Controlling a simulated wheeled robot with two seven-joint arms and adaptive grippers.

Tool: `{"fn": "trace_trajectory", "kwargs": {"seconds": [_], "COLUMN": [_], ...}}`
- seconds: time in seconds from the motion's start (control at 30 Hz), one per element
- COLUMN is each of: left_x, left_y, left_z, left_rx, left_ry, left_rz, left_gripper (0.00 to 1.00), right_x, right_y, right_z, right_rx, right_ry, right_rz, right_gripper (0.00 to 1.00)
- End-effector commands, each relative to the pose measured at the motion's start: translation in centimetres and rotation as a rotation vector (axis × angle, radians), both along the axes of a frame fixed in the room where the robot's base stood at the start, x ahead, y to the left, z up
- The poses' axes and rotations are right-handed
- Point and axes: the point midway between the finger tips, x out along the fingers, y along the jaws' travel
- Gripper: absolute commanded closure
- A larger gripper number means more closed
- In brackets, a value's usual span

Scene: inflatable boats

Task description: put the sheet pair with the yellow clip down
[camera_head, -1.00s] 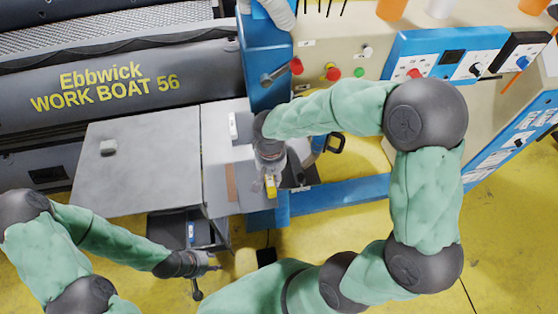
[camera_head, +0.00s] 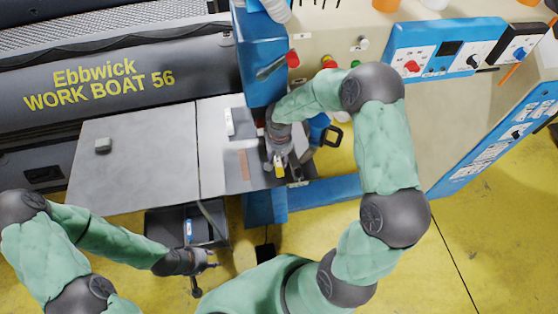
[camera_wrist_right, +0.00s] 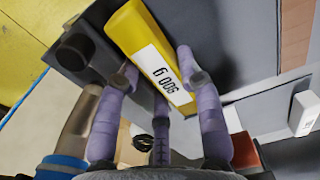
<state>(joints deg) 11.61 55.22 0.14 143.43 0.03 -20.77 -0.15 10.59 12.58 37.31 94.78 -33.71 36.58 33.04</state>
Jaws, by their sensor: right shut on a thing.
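The yellow clip (camera_head: 279,161) with a white label sits at the tip of my right gripper (camera_head: 278,152). In the right wrist view the yellow clip (camera_wrist_right: 140,35) lies between the fingers of my right gripper (camera_wrist_right: 160,85), which is shut on it. A grey sheet (camera_wrist_right: 215,35) shows beside and under the clip; I cannot tell whether it is one sheet or two, or whether it touches the table. The right hand hides part of it in the head view. My left gripper (camera_head: 208,262) hangs low at the left, apart from the clip; its fingers are too small to read.
A grey table (camera_head: 135,165) has a small grey block (camera_head: 103,145) on it. A white block (camera_head: 229,122) and a brown strip (camera_head: 243,164) lie near the right hand. The blue machine post (camera_head: 262,60) stands close behind; a dark bin (camera_head: 165,225) is below the table.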

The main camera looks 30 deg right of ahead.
Motion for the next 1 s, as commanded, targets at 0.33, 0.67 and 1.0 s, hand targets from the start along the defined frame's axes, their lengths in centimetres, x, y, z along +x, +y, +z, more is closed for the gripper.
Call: {"fn": "trace_trajectory", "kwargs": {"seconds": [0.33,0.67,1.0], "left_x": [0.0,0.0,0.01], "left_y": [0.0,0.0,0.0], "left_z": [-0.15,-0.46,-0.1], "left_rx": [0.0,0.0,0.0], "left_ry": [0.0,0.0,0.0], "left_rz": [0.0,0.0,0.0], "left_gripper": [0.6,0.6,0.6], "right_x": [0.06,0.02,0.01], "right_y": [-0.03,-0.02,-0.01], "right_z": [-1.39,-1.7,-1.35], "right_rx": [-0.001,0.0,0.0], "right_ry": [-0.002,-0.001,-0.001], "right_rz": [-0.001,0.0,0.0], "right_gripper": [0.99,0.39,0.39]}}
